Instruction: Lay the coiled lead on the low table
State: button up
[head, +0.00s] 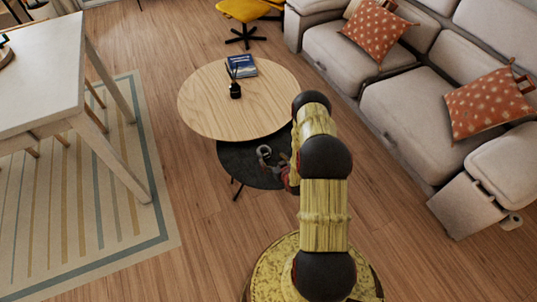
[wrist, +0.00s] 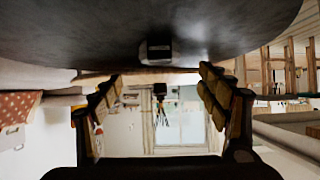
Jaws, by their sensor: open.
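A small grey curled shape, apparently the coiled lead (head: 264,152), shows over the black low round table (head: 237,160) in the head view. I cannot tell whether it touches the top. My gripper (head: 278,161) is small and partly hidden by my arm, close beside that shape. In the wrist view its jaws (wrist: 162,105) are spread wide, with nothing clearly held between them. A small dark block with a pale face (wrist: 156,50) shows against a dark rounded surface above the jaws; I cannot tell what it is.
A higher pale wooden round table (head: 215,105) overlaps the black one and bears a blue book (head: 241,66) and a dark bottle (head: 235,90). A grey sofa (head: 400,110) stands at right, a white table (head: 40,75) at left.

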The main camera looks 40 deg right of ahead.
jog(key=shift+v, duration=0.9)
jog(key=w+a+r+n+g, duration=0.1)
jog(key=w+r, duration=0.4)
jog(key=r, duration=0.5)
jog(key=w+r+n+g, duration=0.1)
jog(key=w+r, duration=0.4)
jog(key=r, duration=0.6)
jog(key=s+a+r, duration=0.1)
jog(key=a+r, duration=0.2)
jog(key=r, duration=0.4)
jog(key=s+a+r+g, duration=0.1)
jog(key=a+r, duration=0.2)
jog(key=r, duration=0.3)
jog(key=s+a+r, duration=0.1)
jog(key=a+r, duration=0.2)
jog(key=r, duration=0.4)
jog(key=s+a+r+g+y, duration=0.1)
jog(key=s+a+r+g, duration=0.1)
jog(key=s+a+r, duration=1.1)
jog(key=s+a+r+y, duration=0.1)
jog(key=s+a+r, duration=0.1)
jog(key=s, duration=0.7)
jog(key=s+a+r+g+y, duration=0.1)
jog(key=s+a, duration=0.4)
jog(key=s, duration=0.5)
jog(key=shift+r+n, duration=0.4)
jog(key=shift+r, duration=0.4)
